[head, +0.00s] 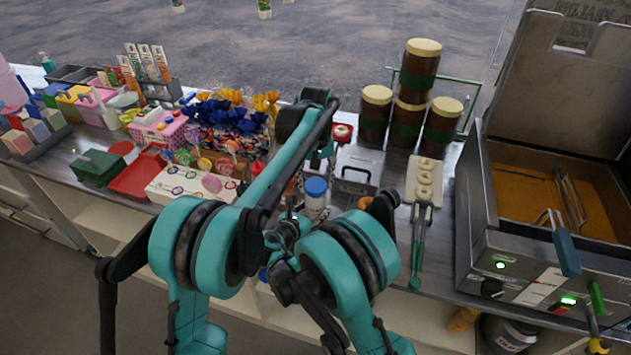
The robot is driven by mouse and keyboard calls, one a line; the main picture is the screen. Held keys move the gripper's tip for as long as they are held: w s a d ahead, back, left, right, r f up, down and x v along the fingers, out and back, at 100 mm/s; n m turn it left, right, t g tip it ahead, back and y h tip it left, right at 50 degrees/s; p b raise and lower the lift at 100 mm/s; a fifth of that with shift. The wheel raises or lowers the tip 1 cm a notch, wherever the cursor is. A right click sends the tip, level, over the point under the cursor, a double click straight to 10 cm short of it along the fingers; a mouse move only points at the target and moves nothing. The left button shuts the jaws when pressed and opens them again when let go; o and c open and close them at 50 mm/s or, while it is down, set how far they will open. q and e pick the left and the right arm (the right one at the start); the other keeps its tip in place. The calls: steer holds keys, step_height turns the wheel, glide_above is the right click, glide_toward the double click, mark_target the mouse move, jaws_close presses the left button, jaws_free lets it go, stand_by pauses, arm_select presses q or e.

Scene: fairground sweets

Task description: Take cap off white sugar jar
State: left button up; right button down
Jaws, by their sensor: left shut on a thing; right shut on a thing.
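The white sugar jar (314,206) is a clear jar with pale contents, at the front of the counter near the middle of the head view. Its blue cap (316,186) is on its top. My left arm reaches over the counter and bends down at the jar's far side; its gripper (326,171) is small and mostly hidden at the cap, shut on it. My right gripper (298,221) is low at the jar's near left side, shut on the jar body. Its fingertips are largely covered by my own arm parts. Whether cap and jar are apart cannot be seen.
Brown jars with cream lids (407,116) stand stacked behind. A board with ring doughnuts (424,178) and green-handled tongs (417,255) lie right of the jar. A large fryer (480,210) fills the right. Sweets and a red tray (137,178) crowd the left.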

mark_target(315, 184)
arm_select(q)
steer(key=n, duration=0.7)
steer(key=shift+n, duration=0.3)
steer(key=shift+r, duration=0.2)
steer(key=shift+r, duration=0.9)
steer(key=shift+r, duration=2.05)
arm_select(e)
steer(key=c, duration=0.6)
jaws_free()
